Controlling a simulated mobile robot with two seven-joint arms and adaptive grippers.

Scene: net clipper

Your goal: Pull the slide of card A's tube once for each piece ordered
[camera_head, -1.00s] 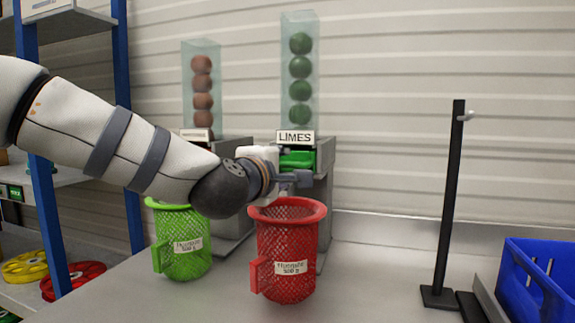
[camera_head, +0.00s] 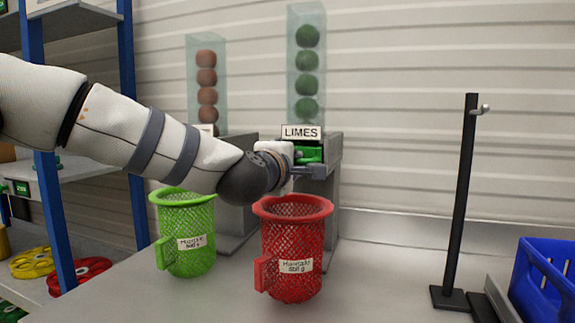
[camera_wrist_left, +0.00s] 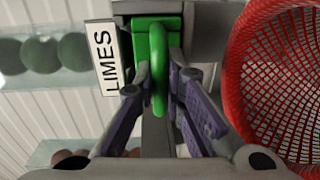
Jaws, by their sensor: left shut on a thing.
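The limes tube (camera_head: 306,65) is a clear column with several green balls, standing on a grey dispenser with a "LIMES" sign (camera_head: 301,132). Its green slide (camera_head: 309,154) is at the front, below the sign. My left gripper (camera_head: 316,172) is shut on the slide's green handle (camera_wrist_left: 158,70); in the left wrist view, its fingers close on the handle from both sides. A second clear tube (camera_head: 207,80) with several brown balls stands to the left; my arm hides its slide and part of its sign. Card A is not readable here. My right gripper is not in view.
A red mesh basket (camera_head: 292,250) stands just below my left gripper, with a green mesh basket (camera_head: 187,235) to its left. A black hook stand (camera_head: 460,200) and a blue crate (camera_head: 540,275) are at the right. Shelving (camera_head: 42,130) stands at the left.

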